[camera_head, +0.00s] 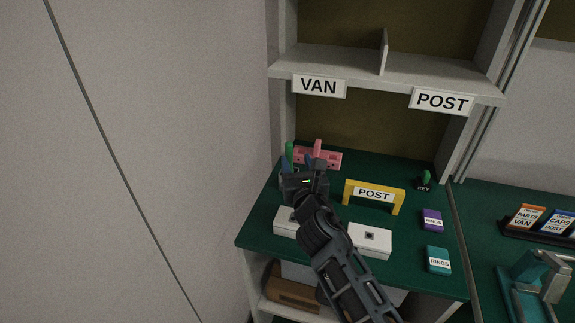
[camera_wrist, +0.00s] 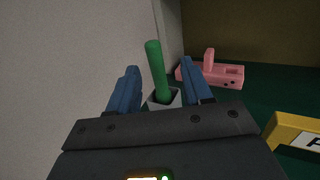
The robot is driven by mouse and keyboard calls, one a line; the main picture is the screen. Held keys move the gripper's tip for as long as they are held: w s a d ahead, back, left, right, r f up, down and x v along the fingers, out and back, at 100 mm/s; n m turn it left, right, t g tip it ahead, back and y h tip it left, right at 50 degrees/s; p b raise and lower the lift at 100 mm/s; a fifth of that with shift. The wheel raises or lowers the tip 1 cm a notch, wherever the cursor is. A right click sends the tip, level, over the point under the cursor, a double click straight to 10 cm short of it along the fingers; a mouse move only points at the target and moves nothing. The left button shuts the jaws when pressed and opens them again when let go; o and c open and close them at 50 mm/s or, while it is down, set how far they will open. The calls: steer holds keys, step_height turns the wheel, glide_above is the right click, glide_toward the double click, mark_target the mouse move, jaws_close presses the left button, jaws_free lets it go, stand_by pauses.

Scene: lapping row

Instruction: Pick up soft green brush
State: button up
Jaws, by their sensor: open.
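The green brush (camera_wrist: 156,70) shows in the wrist view as a plain green stick, standing slightly tilted in a small grey holder (camera_wrist: 172,97). Its lower end is hidden inside the holder. In the head view the brush (camera_head: 289,152) shows just beyond my gripper. My gripper (camera_head: 297,164) is open, with blue fingers; in the wrist view the gripper (camera_wrist: 160,66) has one finger on each side of the brush as seen from the wrist. I see no contact, and I cannot tell whether the fingertips reach as far as the brush.
A pink block with an upright part (camera_head: 328,157) stands behind, to the right. A yellow POST arch (camera_head: 374,193), white boxes (camera_head: 370,240) and RINGS boxes (camera_head: 432,220) are on the green bench (camera_head: 325,232). A wall (camera_head: 180,150) is close on the left; a shelf (camera_head: 350,68) hangs above.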

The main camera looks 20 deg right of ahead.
mark_target(290, 151)
steer(key=w+b, duration=0.1)
steer(key=w, duration=0.5)
steer(key=shift+w+d, duration=0.15)
steer(key=shift+w, duration=0.2)
steer(key=shift+r, duration=0.1)
jaws_close()
